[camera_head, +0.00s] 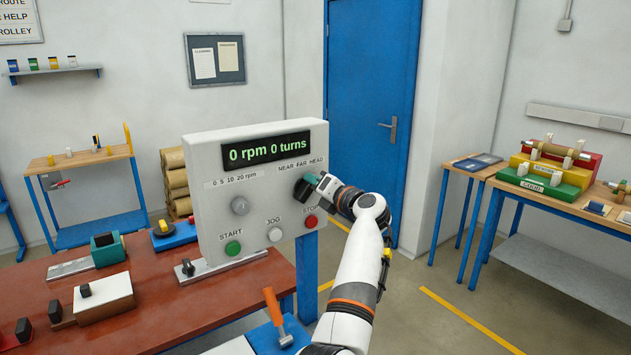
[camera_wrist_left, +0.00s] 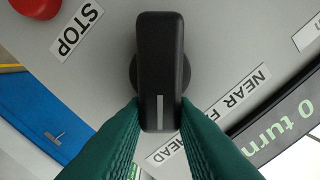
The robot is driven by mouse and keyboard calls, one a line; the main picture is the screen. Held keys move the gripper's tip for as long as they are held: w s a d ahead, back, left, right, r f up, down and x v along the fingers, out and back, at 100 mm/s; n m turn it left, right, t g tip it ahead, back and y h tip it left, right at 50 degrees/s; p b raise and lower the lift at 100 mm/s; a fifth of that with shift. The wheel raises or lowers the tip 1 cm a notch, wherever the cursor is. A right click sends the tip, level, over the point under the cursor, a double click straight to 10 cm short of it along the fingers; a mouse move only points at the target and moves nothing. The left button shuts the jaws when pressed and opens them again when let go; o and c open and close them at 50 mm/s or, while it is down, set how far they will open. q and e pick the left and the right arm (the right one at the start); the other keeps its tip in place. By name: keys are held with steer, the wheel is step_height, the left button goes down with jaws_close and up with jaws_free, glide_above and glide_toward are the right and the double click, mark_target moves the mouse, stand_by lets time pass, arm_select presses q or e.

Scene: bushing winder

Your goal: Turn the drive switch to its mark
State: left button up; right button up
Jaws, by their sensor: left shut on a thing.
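The drive switch is a black bar knob on the grey control box (camera_head: 215,215), below its NEAR FAR HEAD label (camera_head: 301,162). In the left wrist view the knob (camera_wrist_left: 160,65) has a white pointer line at its lower end, towards the HEAD end of the label (camera_wrist_left: 175,152). My left gripper (camera_head: 312,181) is at the box's upper right. Its green fingers (camera_wrist_left: 158,118) are shut on the pointer end of the knob, one on each side. In the head view the gripper hides part of the knob. My right gripper is not in view.
The red STOP button (camera_head: 311,221) is close below the switch, with the JOG (camera_head: 275,234) and START (camera_head: 233,248) buttons to its left. The display (camera_head: 267,148) reads 0 rpm 0 turns. An orange-handled lever (camera_head: 274,308) stands below the box.

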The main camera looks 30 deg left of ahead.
arm_select(q)
steer(key=shift+f, duration=0.1)
stand_by(0.4)
steer(key=o, duration=1)
steer(key=shift+d, duration=0.1)
